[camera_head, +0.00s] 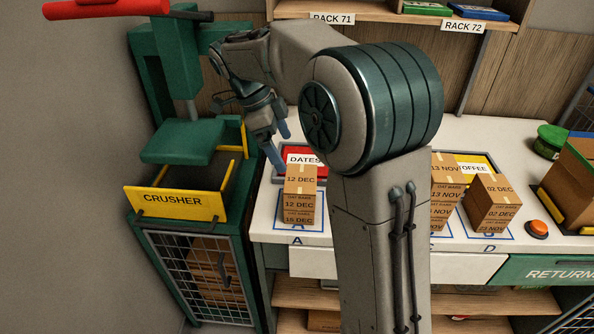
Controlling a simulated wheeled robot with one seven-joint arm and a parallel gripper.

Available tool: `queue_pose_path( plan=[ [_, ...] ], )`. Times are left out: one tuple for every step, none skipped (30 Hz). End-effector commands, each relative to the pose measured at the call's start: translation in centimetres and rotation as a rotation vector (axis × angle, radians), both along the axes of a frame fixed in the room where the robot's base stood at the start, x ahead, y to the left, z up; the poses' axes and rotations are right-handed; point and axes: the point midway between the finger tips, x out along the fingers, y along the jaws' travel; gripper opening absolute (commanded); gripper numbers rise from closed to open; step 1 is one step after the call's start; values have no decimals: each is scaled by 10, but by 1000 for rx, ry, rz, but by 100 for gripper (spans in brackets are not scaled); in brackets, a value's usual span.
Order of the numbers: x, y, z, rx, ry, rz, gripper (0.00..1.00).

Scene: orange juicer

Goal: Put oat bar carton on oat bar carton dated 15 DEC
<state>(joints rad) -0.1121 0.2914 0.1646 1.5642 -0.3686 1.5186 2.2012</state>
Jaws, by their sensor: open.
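A cardboard oat bar carton marked 12 DEC (299,190) sits on an oat bar carton marked 15 DEC (298,221) in the blue outline lettered A. Both are upright, one directly on the other. My gripper (281,146) is open, with blue fingers pointing down, up and to the left of this stack in the picture. Nothing shows between its fingers, and it looks apart from the cartons. My arm hides the counter just right of the stack.
A green crusher with a yellow-rimmed bin (176,203) stands left of the counter. Carton stacks marked 13 NOV (445,187) and 02 DEC (492,201) stand right of my arm. A red DATES tray (307,160) lies behind stack A. An orange button (537,229) is farther right.

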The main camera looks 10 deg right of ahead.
Motion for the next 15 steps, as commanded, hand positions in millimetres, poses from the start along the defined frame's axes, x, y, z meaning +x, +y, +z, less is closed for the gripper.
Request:
queue_pose_path(
  plan=[
    [-4,-1,2,10,5,28,100],
    [-7,-2,3,18,10,55,100],
    [-13,-4,4,32,19,102,100],
    [-19,-6,5,44,29,145,100],
    [-24,-8,5,60,37,194,100],
    [-33,-11,5,80,49,265,100],
    [-40,-13,5,94,58,322,100],
    [-48,-15,5,112,65,382,100],
    [-57,-18,4,130,76,463,100],
    [-65,-19,4,144,83,523,100],
    [-72,-21,3,157,89,584,100],
    [-82,-24,1,173,95,664,100],
    [-89,-25,0,184,99,724,100],
    [-97,-27,-2,193,103,783,100],
    [-106,-29,-4,205,105,863,100]
  ],
)
